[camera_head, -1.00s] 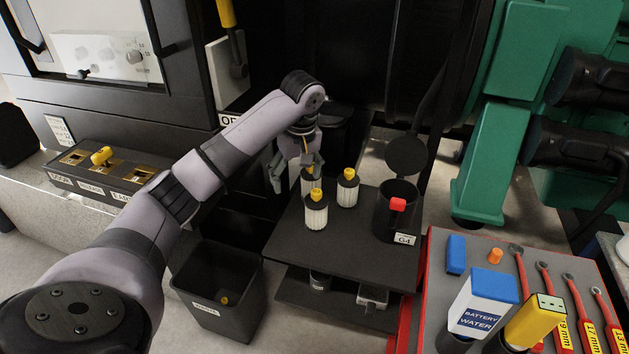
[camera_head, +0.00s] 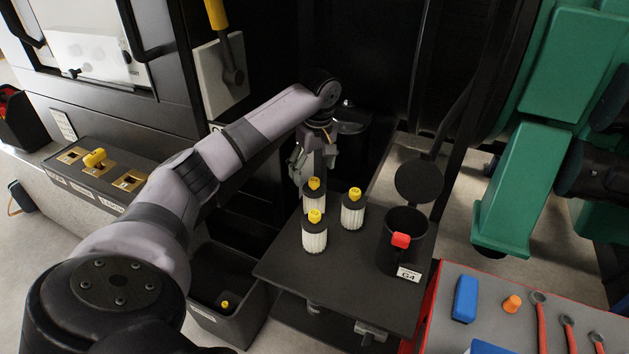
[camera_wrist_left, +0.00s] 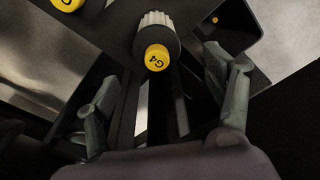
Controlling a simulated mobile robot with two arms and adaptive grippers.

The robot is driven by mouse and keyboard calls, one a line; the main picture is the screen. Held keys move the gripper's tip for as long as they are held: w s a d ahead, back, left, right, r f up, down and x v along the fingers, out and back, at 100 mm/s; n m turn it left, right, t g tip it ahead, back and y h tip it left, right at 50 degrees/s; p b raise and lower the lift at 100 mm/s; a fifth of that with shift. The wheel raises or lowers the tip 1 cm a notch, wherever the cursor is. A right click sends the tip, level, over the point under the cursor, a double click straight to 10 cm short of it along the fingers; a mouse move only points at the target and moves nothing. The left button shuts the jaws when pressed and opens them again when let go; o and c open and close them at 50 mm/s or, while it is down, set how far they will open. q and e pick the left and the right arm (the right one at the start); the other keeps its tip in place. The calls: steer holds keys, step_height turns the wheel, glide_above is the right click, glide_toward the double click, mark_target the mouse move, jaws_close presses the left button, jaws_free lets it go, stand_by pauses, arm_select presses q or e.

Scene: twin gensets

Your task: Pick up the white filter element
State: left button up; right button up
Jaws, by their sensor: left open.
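Three white pleated filter elements with dark tops and yellow caps stand upright on a black shelf (camera_head: 345,270): a front one (camera_head: 314,237), a right one (camera_head: 353,212) and a rear one (camera_head: 313,200). My left gripper (camera_head: 314,160) is open and empty, just behind and above the rear filter, apart from it as far as I can tell. In the left wrist view, my gripper (camera_wrist_left: 165,108) has its fingers spread. A filter with a yellow cap marked G4 (camera_wrist_left: 157,58) lies ahead, beyond the fingertips. My right gripper is not in view.
A black canister with a red part (camera_head: 405,245) and label G4 stands right of the filters, its round lid (camera_head: 418,182) raised. A dark bin (camera_head: 250,305) is below left. A grey tool tray (camera_head: 480,270) lies at lower right. Dark machinery stands behind my gripper.

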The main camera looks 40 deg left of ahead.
mark_target(313, 180)
arm_select(q)
steer(key=f, duration=0.4)
steer(key=shift+w+a, duration=0.2)
steer(key=shift+f, duration=0.4)
step_height(313, 180, down, 4)
steer(key=shift+r+p, duration=0.15)
steer(key=shift+p, duration=0.4)
steer(key=shift+f, duration=0.45)
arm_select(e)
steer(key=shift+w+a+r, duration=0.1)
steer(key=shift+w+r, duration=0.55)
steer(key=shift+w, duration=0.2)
arm_select(q)
steer(key=c, duration=1.2)
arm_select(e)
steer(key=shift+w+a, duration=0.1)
